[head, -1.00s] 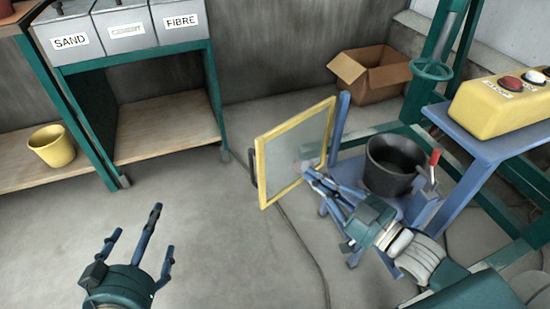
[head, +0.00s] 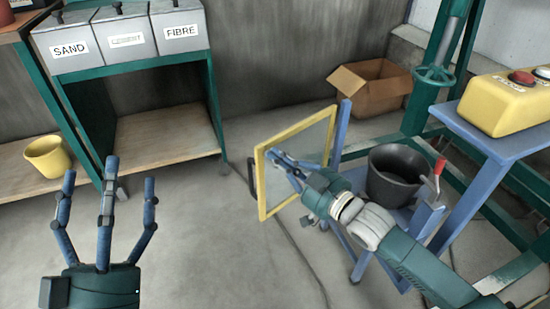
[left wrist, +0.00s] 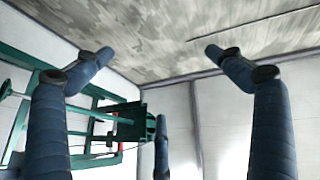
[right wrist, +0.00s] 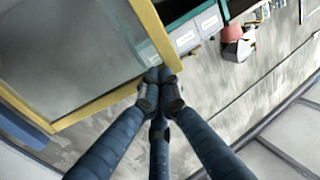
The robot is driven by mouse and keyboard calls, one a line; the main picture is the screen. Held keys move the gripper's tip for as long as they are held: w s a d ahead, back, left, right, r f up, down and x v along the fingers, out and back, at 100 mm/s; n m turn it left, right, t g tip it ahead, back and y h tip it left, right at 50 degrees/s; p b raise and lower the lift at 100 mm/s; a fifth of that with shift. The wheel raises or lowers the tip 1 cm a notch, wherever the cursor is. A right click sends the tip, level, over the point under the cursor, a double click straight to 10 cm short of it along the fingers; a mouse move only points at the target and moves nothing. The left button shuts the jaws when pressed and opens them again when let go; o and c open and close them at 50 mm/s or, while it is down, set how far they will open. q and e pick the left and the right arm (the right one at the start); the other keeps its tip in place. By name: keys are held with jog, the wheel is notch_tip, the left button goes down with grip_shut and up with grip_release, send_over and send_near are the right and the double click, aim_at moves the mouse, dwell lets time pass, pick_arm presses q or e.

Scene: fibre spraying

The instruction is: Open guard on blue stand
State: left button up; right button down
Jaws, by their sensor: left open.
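The guard (head: 292,129) is a clear panel in a yellow frame, hinged at an upright post of the blue stand (head: 342,130). It stands swung out to the left of the stand, with a dark handle on its far-left side. My right gripper (head: 277,158) is in front of the panel, near the free edge. In the right wrist view its fingertips (right wrist: 160,88) are together over a corner of the yellow frame (right wrist: 105,100); I cannot tell whether they touch it. My left gripper (head: 107,175) is open and empty, fingers spread, left of the guard.
A black bucket (head: 394,175) sits on the stand, near a red-handled lever (head: 438,168). A yellow control box (head: 510,103) is at right. Sand, cement and fibre bins (head: 125,42) and a yellow bucket (head: 47,157) are at left. A cardboard box (head: 372,88) stands behind.

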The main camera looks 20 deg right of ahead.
aim_at(265, 149)
pick_arm(q)
jog(key=shift+s+a+r+t, duration=0.1)
jog(key=shift+s+r+t, duration=0.25)
jog(key=shift+r, duration=0.15)
jog(key=shift+s+r+t, duration=0.25)
jog(key=shift+s+r, duration=0.05)
jog(key=shift+r, duration=0.2)
pick_arm(e)
jog(key=shift+w+a, duration=0.3)
jog(key=shift+w, duration=0.25)
